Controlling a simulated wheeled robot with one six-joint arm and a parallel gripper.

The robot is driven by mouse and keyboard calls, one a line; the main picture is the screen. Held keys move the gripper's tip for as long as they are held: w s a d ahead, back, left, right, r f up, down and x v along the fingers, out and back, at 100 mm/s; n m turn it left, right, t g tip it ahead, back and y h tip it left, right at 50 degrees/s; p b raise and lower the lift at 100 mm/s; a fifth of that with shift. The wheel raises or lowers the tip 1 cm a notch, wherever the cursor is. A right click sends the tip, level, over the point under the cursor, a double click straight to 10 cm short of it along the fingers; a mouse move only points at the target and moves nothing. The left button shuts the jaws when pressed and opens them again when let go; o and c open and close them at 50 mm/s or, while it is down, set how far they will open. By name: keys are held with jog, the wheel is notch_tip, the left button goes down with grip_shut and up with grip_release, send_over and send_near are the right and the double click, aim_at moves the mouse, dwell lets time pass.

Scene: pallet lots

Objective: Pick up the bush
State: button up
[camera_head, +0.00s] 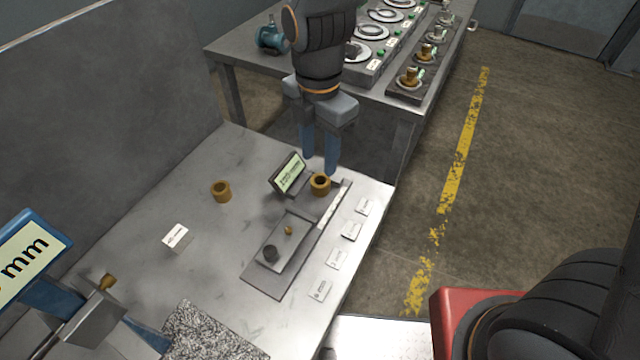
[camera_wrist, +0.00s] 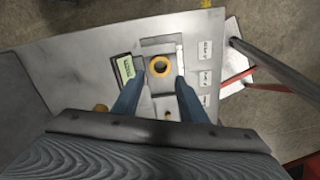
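A brass bush (camera_head: 320,184), a short ring with a dark bore, stands upright at the far end of the grey gauge plate (camera_head: 262,283), beside a small tilted display (camera_head: 289,173). The same bush shows from above in the wrist view (camera_wrist: 160,66). My gripper (camera_head: 320,168) points down just above and behind this bush. Its two blue fingers are apart, with gaps on both sides of the ring in the wrist view (camera_wrist: 159,82). A second brass bush (camera_head: 221,191) stands on the bench to the left; I cannot tell which one the task means.
White label cards (camera_head: 336,259) line the bench's right edge. Another card (camera_head: 176,237) lies left of the plate. A speckled granite block (camera_head: 210,335) and a blue-framed mm display (camera_head: 30,258) are in front. A second table (camera_head: 400,110) with several fixtures stands behind.

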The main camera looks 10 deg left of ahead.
aim_at(320, 180)
jog(key=shift+w+d+f+p, duration=0.1)
jog(key=shift+f+p, duration=0.65)
jog(key=shift+f, duration=2.85)
jog(key=shift+c, duration=0.3)
jog(key=c, duration=0.9)
jog(key=shift+o, duration=0.2)
jog(key=shift+r, duration=0.15)
